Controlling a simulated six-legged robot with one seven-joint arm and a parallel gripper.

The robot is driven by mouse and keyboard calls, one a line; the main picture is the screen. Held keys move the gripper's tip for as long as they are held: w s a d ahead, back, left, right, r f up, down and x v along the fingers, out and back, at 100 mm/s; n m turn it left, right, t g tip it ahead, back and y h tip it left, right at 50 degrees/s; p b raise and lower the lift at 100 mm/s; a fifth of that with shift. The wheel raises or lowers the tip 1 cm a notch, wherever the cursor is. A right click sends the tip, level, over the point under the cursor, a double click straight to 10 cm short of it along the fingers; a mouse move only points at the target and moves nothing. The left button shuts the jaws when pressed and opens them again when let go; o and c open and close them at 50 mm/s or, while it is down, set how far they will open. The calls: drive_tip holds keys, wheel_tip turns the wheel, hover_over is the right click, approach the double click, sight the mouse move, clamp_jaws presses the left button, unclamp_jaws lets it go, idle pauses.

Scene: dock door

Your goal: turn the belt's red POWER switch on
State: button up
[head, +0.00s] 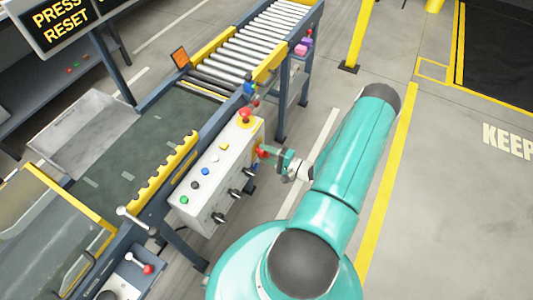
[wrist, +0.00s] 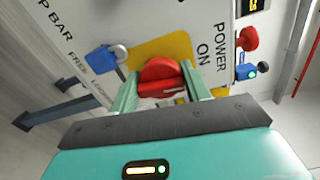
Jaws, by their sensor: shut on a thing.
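The red POWER switch (wrist: 160,72) sits on a yellow plate (wrist: 178,46) on the side of the belt's control box. Its handle lies roughly crosswise in the wrist view, between my gripper's two pale green fingers (wrist: 160,92). The fingers are shut on it from left and right. The words POWER and ON are printed to its right. In the head view my gripper (head: 268,152) reaches the right end of the white control box (head: 205,182), and the red switch (head: 262,154) shows only as a small patch, partly hidden by the fingers.
In the wrist view, a blue padlock (wrist: 105,58) hangs left of the switch; a red knob (wrist: 248,39) and blue part (wrist: 243,71) are at right. In the head view, a red button (head: 244,115) tops the box. Floor (head: 440,190) at right is clear.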

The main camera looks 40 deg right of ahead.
drive_tip(key=shift+s+n, duration=0.1)
drive_tip(key=shift+n, duration=0.5)
drive_tip(key=o, duration=1)
drive_tip(key=shift+c, duration=0.2)
drive_tip(key=shift+s, duration=0.1)
drive_tip(key=v, duration=1.3)
drive_tip(key=shift+s, duration=0.3)
drive_tip(key=shift+w+r, duration=0.1)
